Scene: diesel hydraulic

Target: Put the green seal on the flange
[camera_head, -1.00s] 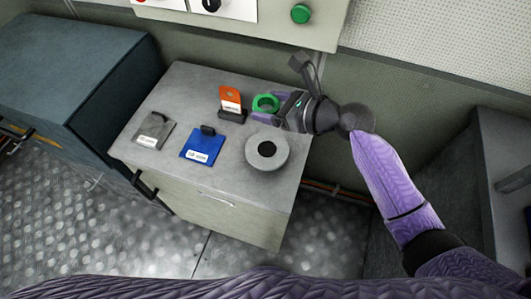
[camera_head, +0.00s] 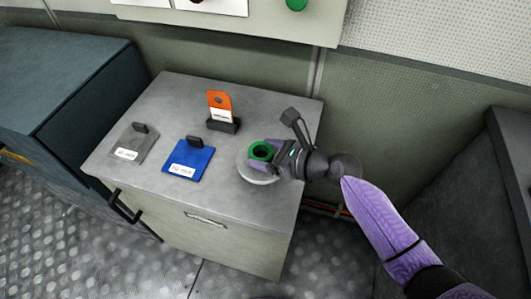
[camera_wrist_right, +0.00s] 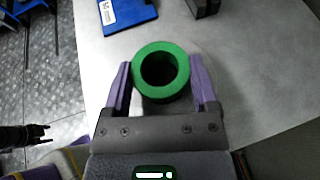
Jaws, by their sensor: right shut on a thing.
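The green seal (camera_head: 261,151) is a thick ring, held between the purple fingers of my right gripper (camera_head: 264,155). In the right wrist view the seal (camera_wrist_right: 161,71) sits between both fingertips, its hole facing the camera. The flange (camera_head: 262,181) is a pale grey disc on the cabinet top. The seal and gripper are over it and hide much of it; I cannot tell whether the seal touches it. In the right wrist view, what appears to be my left gripper (camera_wrist_right: 42,133) shows small and dark at the left edge, its prongs apart.
The grey cabinet top (camera_head: 180,95) also holds an orange tag on a dark stand (camera_head: 220,108), a blue plate (camera_head: 188,160) and a grey plate (camera_head: 134,143). A dark blue cabinet (camera_head: 70,75) stands to the left. The wall is behind.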

